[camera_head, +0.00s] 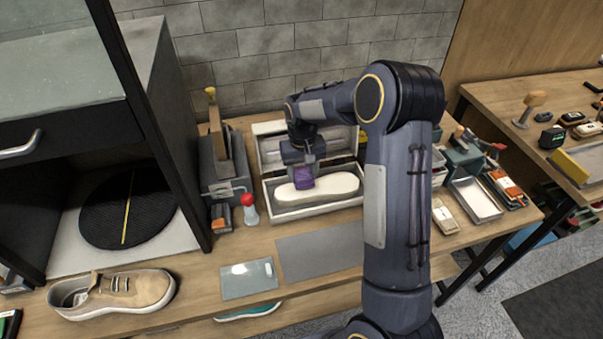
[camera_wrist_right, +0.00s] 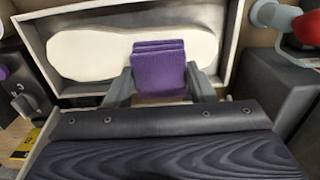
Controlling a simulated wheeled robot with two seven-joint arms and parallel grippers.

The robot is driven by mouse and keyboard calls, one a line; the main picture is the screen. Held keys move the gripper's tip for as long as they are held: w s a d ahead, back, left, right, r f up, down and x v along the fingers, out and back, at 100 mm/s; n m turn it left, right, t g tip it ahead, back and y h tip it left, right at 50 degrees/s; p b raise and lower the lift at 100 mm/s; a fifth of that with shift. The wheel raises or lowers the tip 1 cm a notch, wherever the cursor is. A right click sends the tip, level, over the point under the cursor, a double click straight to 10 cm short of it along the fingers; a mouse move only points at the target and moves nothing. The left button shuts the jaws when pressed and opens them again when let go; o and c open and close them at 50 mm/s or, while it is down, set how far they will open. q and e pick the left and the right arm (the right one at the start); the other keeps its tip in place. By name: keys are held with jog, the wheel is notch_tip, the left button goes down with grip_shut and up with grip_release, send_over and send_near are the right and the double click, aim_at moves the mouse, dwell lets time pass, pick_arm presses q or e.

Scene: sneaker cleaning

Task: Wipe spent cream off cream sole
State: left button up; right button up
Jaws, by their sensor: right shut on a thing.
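The cream sole (camera_head: 334,187) lies flat in a shallow pale tray (camera_head: 297,213) on the bench. It also shows in the right wrist view (camera_wrist_right: 90,54), with the tray's rim around it. My right gripper (camera_head: 304,178) is shut on a folded purple cloth (camera_wrist_right: 158,70), one finger on each side of it. The cloth is over the sole, off its middle toward the left in the head view, and hides part of it. I cannot tell whether cloth and sole touch. No cream residue can be made out. My left gripper is not in view.
A red-capped bottle (camera_head: 250,209) stands just left of the tray. A grey mat (camera_head: 320,249), a glass plate (camera_head: 249,278) and a tan sneaker (camera_head: 112,293) lie in front. A dark cabinet (camera_head: 160,110) rises at left. Small boxes crowd the right.

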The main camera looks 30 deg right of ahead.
notch_tip(320, 180, up, 2)
jog(key=shift+a+p, duration=0.1)
jog(key=shift+p, duration=0.35)
jog(key=shift+r+p, duration=0.5)
jog(key=shift+r, duration=0.65)
